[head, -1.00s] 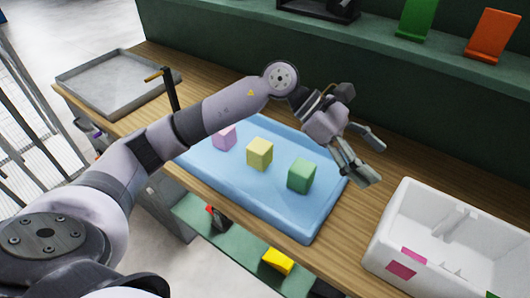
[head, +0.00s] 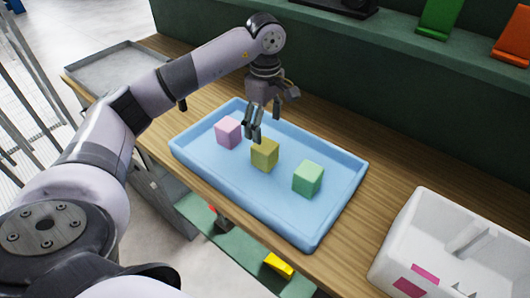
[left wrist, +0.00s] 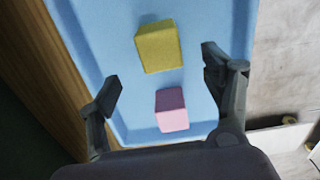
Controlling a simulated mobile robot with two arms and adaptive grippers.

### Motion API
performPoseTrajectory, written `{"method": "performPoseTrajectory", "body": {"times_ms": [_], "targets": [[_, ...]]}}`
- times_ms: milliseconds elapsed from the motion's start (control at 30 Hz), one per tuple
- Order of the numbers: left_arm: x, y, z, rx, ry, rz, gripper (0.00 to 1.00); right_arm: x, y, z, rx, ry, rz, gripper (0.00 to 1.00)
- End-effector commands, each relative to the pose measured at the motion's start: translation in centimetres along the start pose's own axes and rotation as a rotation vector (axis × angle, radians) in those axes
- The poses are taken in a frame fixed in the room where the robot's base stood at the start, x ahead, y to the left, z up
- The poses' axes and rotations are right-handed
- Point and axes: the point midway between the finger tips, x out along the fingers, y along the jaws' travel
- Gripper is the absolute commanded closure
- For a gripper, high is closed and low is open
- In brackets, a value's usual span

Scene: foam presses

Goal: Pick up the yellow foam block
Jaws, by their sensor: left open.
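The yellow foam block (head: 265,154) sits in the blue tray (head: 200,162), between a pink block (head: 229,132) and a green block (head: 308,179). My left gripper (head: 262,128) points down above the tray, just behind and over the yellow block. In the left wrist view, the open fingers of my left gripper (left wrist: 160,92) are spread wide with nothing between them. There the yellow block (left wrist: 159,46) is beyond the fingertips, and the pink block (left wrist: 171,109) is lower, nearer the palm in the picture. My right gripper is not in view.
The tray lies on a wooden bench (head: 350,235). A white divided bin (head: 400,245) stands at the right, and a grey tray (head: 110,68) is at the far left. A green shelf (head: 395,40) with an orange stand (head: 513,38) and a green stand (head: 438,18) runs behind.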

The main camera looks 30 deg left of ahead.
Motion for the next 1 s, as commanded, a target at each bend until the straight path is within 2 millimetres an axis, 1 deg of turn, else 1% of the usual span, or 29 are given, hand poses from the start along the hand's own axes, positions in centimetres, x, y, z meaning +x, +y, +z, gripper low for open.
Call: {"method": "performPoseTrajectory", "body": {"times_ms": [33,100,200,333,433,567,700,800,1000], "targets": [[1.0,-0.1,0.0,0.0,-0.001,-0.005,0.27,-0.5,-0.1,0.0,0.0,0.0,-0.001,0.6],[2.2,-0.1,0.0,0.0,-0.001,-0.004,0.27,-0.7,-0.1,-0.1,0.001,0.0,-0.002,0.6],[3.5,0.0,0.0,0.0,-0.002,-0.002,0.27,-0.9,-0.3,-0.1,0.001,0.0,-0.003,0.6],[4.3,0.0,0.0,0.001,-0.001,0.0,0.27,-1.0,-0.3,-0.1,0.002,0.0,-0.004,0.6],[5.0,0.0,0.0,0.001,-0.002,-0.003,0.27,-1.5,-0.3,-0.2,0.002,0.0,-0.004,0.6],[7.0,0.0,-0.1,0.0,-0.003,-0.005,0.27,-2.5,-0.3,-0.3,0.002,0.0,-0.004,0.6],[8.9,0.1,-0.1,0.0,-0.002,-0.002,0.27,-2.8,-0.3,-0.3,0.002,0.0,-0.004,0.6],[9.4,0.1,-0.2,0.0,-0.002,0.0,0.27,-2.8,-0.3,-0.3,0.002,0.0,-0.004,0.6],[9.5,0.1,-0.1,0.001,-0.002,0.001,0.27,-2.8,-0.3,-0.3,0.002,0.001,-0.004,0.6]]}}
